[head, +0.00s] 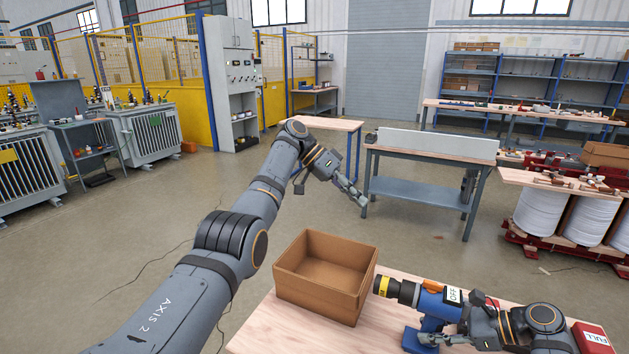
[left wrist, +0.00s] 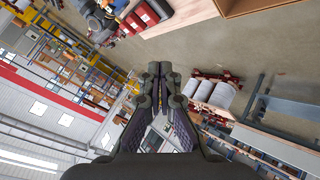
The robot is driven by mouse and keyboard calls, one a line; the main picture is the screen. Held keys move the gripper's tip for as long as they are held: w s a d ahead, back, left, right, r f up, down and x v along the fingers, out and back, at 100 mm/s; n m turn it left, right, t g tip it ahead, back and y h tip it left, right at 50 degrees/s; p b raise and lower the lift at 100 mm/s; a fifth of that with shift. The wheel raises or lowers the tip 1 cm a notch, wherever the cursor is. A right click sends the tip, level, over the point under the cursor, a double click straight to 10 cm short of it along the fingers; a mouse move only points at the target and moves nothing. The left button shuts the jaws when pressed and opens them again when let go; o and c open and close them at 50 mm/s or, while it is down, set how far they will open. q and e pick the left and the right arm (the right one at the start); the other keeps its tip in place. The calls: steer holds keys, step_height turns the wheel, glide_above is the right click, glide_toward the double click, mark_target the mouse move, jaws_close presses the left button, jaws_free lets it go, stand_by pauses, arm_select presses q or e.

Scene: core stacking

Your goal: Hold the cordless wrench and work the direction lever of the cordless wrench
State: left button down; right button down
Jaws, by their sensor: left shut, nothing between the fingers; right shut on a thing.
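The cordless wrench (head: 432,305) is blue with a black and yellow nose pointing left and an orange patch on top. A white label on it reads OFF. It is held at the near table, beside the cardboard box. My right gripper (head: 432,338) is shut on its lower part, coming from the right. My left gripper (head: 362,199) is shut and empty, high beyond the cardboard box and well apart from the wrench. In the left wrist view its fingers (left wrist: 160,78) are together with nothing between them.
An open, empty cardboard box (head: 320,297) stands on the wooden table (head: 262,332), left of the wrench. A red box marked FULL (head: 592,338) is at the right. A workbench (head: 425,152) stands farther back, with open floor between.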

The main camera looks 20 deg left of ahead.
arm_select(q)
steer(key=a+r+n+t+h, duration=0.1)
steer(key=a+r+n+t, duration=0.1)
steer(key=a, duration=1)
steer(key=shift+w+n+t, duration=0.35)
steer(key=shift+n+t, duration=0.45)
steer(key=shift+n, duration=0.1)
arm_select(e)
steer(key=c, duration=0.9)
jaws_free()
steer(key=shift+c, duration=0.2)
arm_select(q)
steer(key=shift+r, duration=0.1)
arm_select(e)
steer(key=shift+d, duration=0.1)
